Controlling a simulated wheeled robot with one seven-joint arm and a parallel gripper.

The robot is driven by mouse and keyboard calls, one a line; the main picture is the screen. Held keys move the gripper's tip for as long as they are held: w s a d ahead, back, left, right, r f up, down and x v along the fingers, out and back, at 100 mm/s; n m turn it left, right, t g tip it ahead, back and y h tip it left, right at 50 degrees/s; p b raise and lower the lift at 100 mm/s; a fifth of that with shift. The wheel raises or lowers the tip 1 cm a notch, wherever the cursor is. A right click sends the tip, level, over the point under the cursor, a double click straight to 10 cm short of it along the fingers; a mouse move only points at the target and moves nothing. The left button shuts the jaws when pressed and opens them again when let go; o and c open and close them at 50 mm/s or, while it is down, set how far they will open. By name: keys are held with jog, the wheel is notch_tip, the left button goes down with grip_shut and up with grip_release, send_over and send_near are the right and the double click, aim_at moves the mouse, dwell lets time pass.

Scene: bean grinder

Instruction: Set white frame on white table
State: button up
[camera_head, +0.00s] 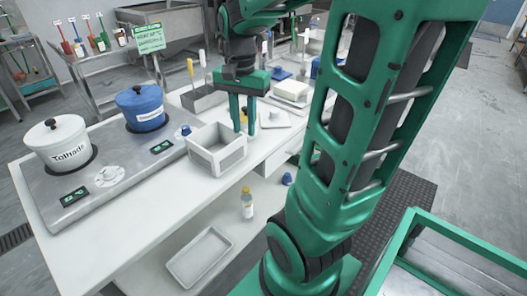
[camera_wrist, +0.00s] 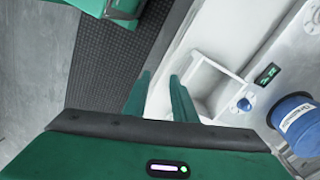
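The white frame (camera_head: 203,157) is a square, open-topped box shape that sits on the white table (camera_head: 140,220), right of the grey cooker unit. In the wrist view the frame (camera_wrist: 222,67) is right of the fingers and partly hidden by one. My gripper (camera_head: 244,131) points down at the frame's right side. Its two green fingers are apart, with nothing visibly held between them. In the wrist view the gripper (camera_wrist: 160,75) shows a gap with pale table surface behind. I cannot tell whether a finger touches the frame.
A white pot (camera_head: 62,155) and a blue pot (camera_head: 143,118) stand on the cooker unit (camera_head: 110,150), left of the frame. A grey bin (camera_head: 203,98) is behind. A white board (camera_head: 274,118) is to the right. A bottle (camera_head: 247,210) and tray (camera_head: 199,254) are lower down.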

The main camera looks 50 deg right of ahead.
jog(key=s+a+f+n, duration=0.1)
jog(key=s+f+n, duration=0.1)
jog(key=s, duration=0.5)
jog(key=s+a+f+n, duration=0.1)
jog(key=s+n, duration=0.4)
jog(key=s, duration=0.2)
jog(key=shift+a+f, duration=0.3)
jog(key=shift+f, duration=0.1)
